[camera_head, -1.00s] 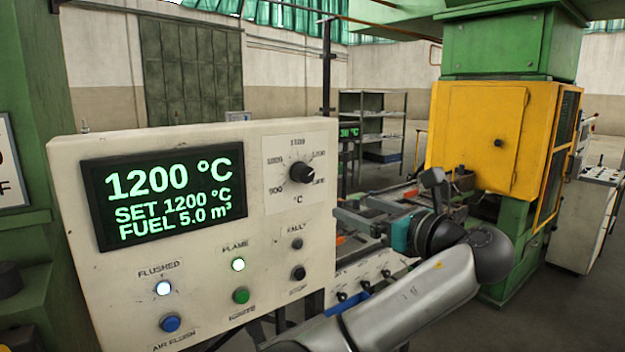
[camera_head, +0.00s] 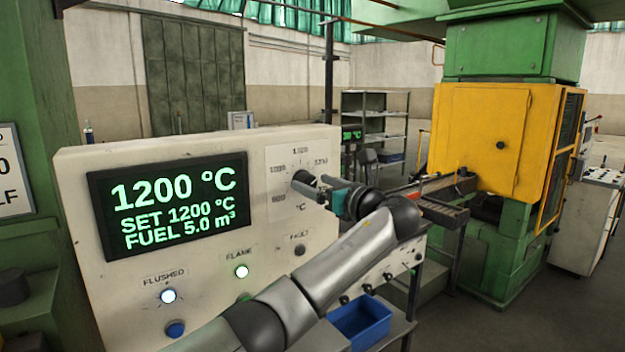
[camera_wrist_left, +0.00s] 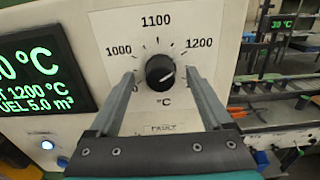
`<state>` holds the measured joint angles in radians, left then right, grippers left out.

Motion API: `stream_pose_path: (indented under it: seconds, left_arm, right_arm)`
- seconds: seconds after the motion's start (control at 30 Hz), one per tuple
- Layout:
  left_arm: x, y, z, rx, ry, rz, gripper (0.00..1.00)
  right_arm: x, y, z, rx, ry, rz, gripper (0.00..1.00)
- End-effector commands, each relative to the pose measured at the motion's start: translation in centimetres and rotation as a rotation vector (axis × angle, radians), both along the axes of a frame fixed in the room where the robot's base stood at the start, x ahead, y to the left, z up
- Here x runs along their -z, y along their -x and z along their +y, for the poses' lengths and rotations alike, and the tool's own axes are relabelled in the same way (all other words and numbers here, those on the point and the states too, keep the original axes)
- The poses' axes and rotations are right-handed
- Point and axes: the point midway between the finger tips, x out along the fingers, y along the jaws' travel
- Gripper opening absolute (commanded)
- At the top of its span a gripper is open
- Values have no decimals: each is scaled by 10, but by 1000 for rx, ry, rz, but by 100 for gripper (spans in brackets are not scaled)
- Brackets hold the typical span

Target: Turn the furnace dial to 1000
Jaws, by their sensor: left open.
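The furnace dial (camera_head: 303,180) is a black round knob on the cream control panel. In the left wrist view the dial (camera_wrist_left: 160,70) sits under a scale with 1000 at left, 1100 at top and 1200 at right. Its white pointer line slants right, towards the 1200 side. The display (camera_head: 168,193) reads 1200 °C, SET 1200 °C, FUEL 5.0 m³. My left gripper (camera_head: 314,187) is open in front of the dial. In the left wrist view the fingers of my left gripper (camera_wrist_left: 160,76) stand either side of the knob, with visible gaps. My right gripper is not in view.
Below are a lit FLUSHED lamp (camera_head: 168,296), a lit FLAME lamp (camera_head: 242,271) and a dark FAULT lamp (camera_head: 299,250). A blue bin (camera_head: 360,322) stands at lower right. A yellow and green machine (camera_head: 490,140) stands behind.

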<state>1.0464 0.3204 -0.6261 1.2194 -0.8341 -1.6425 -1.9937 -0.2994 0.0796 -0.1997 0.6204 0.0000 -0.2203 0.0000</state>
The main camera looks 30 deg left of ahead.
Motion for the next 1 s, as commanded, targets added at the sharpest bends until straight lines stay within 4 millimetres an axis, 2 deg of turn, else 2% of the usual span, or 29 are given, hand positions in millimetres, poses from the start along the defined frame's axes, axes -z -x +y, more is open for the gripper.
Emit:
stream_pose_path:
  seconds: [0.13, 0.43, 1.0]
  left_arm:
    - [0, -4, 10, 0, 1, 0, 83]
    - [0, -5, 12, 1, 1, -1, 83]
    - [0, -5, 12, 0, 1, 0, 20]
  right_arm:
    - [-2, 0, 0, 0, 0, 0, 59]
    - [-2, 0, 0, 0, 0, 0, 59]
    - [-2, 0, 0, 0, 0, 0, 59]
